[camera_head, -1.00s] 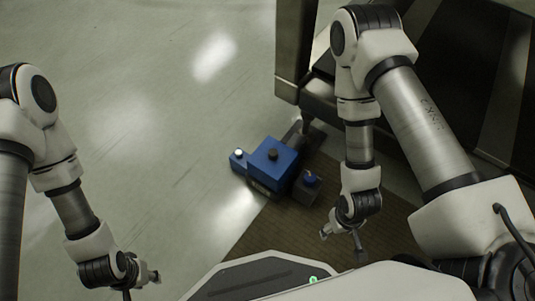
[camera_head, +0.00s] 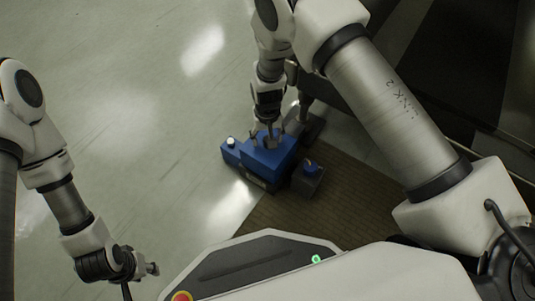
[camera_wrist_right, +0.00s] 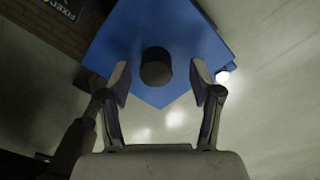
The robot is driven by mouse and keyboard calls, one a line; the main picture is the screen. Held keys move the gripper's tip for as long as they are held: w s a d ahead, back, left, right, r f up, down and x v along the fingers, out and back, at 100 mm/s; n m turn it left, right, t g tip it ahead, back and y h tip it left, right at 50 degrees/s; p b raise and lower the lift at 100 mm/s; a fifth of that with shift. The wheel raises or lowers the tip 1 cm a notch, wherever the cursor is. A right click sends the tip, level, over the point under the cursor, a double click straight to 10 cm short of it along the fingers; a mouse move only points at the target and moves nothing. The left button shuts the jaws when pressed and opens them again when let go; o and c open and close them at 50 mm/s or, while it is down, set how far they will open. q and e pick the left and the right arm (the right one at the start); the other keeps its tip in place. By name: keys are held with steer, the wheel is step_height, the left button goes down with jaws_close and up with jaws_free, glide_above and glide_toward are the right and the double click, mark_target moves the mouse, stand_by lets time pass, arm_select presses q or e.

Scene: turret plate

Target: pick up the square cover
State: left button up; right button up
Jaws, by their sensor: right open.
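The square cover (camera_head: 268,160) is blue and sits on the turret assembly on the floor in the head view. In the right wrist view the blue cover (camera_wrist_right: 192,32) fills the top middle, with a dark round knob (camera_wrist_right: 156,68) on it. My right gripper (camera_wrist_right: 160,70) is open, with one finger on each side of the knob and gaps showing. In the head view my right gripper (camera_head: 266,138) is over the cover and hides the knob. My left gripper (camera_head: 150,269) is at the lower left, far from the cover; its fingers are too small to read.
A smaller blue block with a pale round top (camera_head: 230,141) adjoins the cover's left side. A dark block with a blue knob (camera_head: 309,168) stands to its right. A brown mat (camera_head: 300,222) lies in front. Dark furniture (camera_head: 450,90) stands at the right. The left floor is clear.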

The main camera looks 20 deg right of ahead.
steer(key=shift+d+f, duration=0.1)
steer(key=shift+f, duration=0.7)
steer(key=shift+r, duration=0.2)
steer(key=shift+d, duration=0.15)
jaws_close()
